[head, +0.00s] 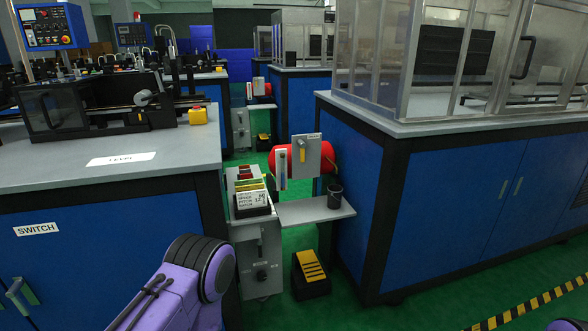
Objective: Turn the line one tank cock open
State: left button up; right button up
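A red tank (328,157) sits in the gap between two benches, above a small grey shelf. A grey plate (313,160) stands in front of it and carries a small yellow cock handle (302,151), which looks about upright. The label on the plate is too small to read, so I cannot tell the line number. A similar, smaller-looking red tank (267,89) shows farther back. Parts of my purple arms show at the bottom edge, well short of the near tank. Neither gripper is in view.
A grey shelf (315,211) holds a dark cup (335,197). Beside it is a rack of coloured cards (250,185). A yellow-topped black pedal (312,270) is on the green floor. Blue benches stand left (100,165) and right (400,130). Green floor is open at front right.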

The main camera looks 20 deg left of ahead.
aim_at(300, 142)
jog(key=u, duration=0.1)
jog(key=i, duration=0.8)
jog(key=u, duration=0.2)
jog(key=k, duration=0.35)
jog(key=z, duration=3)
jog(key=i, duration=0.1)
jog(key=u, duration=2.15)
jog(key=i, duration=0.95)
jog(key=u, duration=0.65)
